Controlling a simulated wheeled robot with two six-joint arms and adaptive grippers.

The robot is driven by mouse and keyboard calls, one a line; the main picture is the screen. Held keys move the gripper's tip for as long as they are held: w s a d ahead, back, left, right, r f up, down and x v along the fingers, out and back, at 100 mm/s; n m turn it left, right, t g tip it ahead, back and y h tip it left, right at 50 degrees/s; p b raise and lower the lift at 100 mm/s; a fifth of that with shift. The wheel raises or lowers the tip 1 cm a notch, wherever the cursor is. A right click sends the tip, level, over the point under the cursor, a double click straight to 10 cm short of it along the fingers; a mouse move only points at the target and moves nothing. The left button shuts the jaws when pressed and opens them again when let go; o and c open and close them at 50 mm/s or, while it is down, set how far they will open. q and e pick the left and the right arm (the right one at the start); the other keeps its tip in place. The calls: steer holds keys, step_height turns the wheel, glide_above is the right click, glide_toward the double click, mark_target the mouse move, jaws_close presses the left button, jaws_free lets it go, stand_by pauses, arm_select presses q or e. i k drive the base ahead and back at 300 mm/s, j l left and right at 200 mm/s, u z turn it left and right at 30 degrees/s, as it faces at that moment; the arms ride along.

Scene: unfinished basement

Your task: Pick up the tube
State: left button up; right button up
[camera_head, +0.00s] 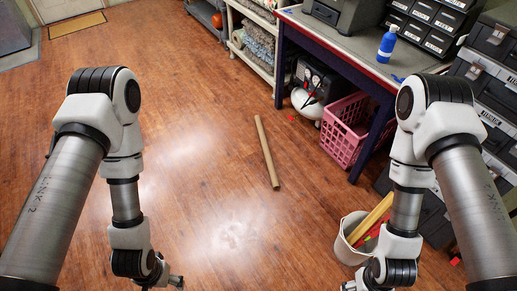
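A long, thin brown cardboard tube (266,152) lies on the wooden floor in the middle of the view, slanting slightly from upper left to lower right. My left gripper (174,282) is at the bottom edge, to the lower left of the tube and well apart from it. My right gripper (350,286) is at the bottom edge, to the lower right of the tube and also apart. Only small parts of both grippers show, so I cannot tell whether their fingers are open or shut.
A white bucket (342,247) with yellow items stands beside my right arm. A pink crate (340,146) sits under the workbench (352,48), which holds a blue bottle (387,45). A shelf (237,42) with rolled rugs is behind. The floor around the tube is clear.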

mark_target(274, 177)
steer(key=z, duration=1.25)
steer(key=u, duration=1.25)
steer(key=i+j+z, duration=0.2)
steer(key=i+j, duration=0.25)
steer(key=i+j+z, duration=0.15)
steer(key=i+j, duration=0.35)
steer(key=i+j+z, duration=0.2)
steer(key=i+j, duration=0.3)
steer(key=i+j+z, duration=0.15)
steer(key=i+j, duration=0.25)
steer(key=j, duration=0.3)
